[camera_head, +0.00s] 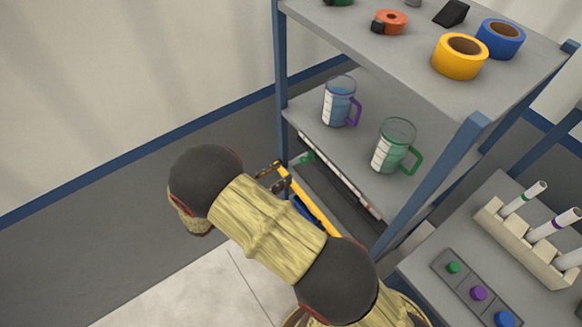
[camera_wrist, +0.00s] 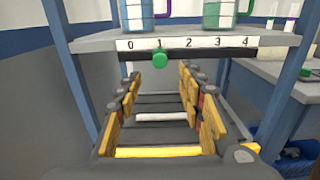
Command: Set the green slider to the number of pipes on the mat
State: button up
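The green slider (camera_wrist: 159,60) sits on a dark rail under a white strip numbered 0 to 4 (camera_wrist: 205,43), directly below the 1. In the head view the slider (camera_head: 307,157) shows at the shelf's front edge, right of my gripper (camera_head: 274,176). In the wrist view my gripper (camera_wrist: 161,82) is open and empty, its yellow fingers apart, with the slider ahead, between and slightly above the tips.
On the shelf above stand a purple-handled jug (camera_head: 339,102) and a green-handled jug (camera_head: 393,146). Blue rack posts (camera_head: 281,80) flank the shelf. Tape rolls (camera_head: 461,56) lie on top. A button panel (camera_head: 476,290) and tube holder (camera_head: 525,240) are at right. Floor at left is clear.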

jog(key=shift+v, duration=1.05)
jog(key=s+d+f+m+g+y, duration=0.1)
jog(key=s+d+f+m+g, duration=0.15)
jog(key=s+f, duration=0.3)
jog(key=s+d+r+m+g+y, duration=0.3)
jog(key=s+d+m+g, duration=0.2)
jog(key=s+m+g, duration=0.15)
jog(key=s+d+r+m+t+y, duration=0.1)
jog(key=s+d+r+m+y, duration=0.1)
jog(key=d+r+m, duration=0.3)
jog(key=s+d+r+m+t+y, duration=0.2)
jog(key=d+r+m+y, duration=0.3)
jog(key=r, duration=0.9)
jog(key=s+d+r+m+t+y, duration=0.1)
jog(key=s+d+r+m+y, duration=0.2)
jog(key=r, duration=0.6)
jog(key=d+m+y, duration=0.1)
jog(key=d+m, duration=0.1)
jog(key=d, duration=0.1)
jog(key=shift+s+r+m+t, duration=0.15)
jog(key=shift+s+m+t, duration=0.15)
jog(key=shift+s+m, duration=0.1)
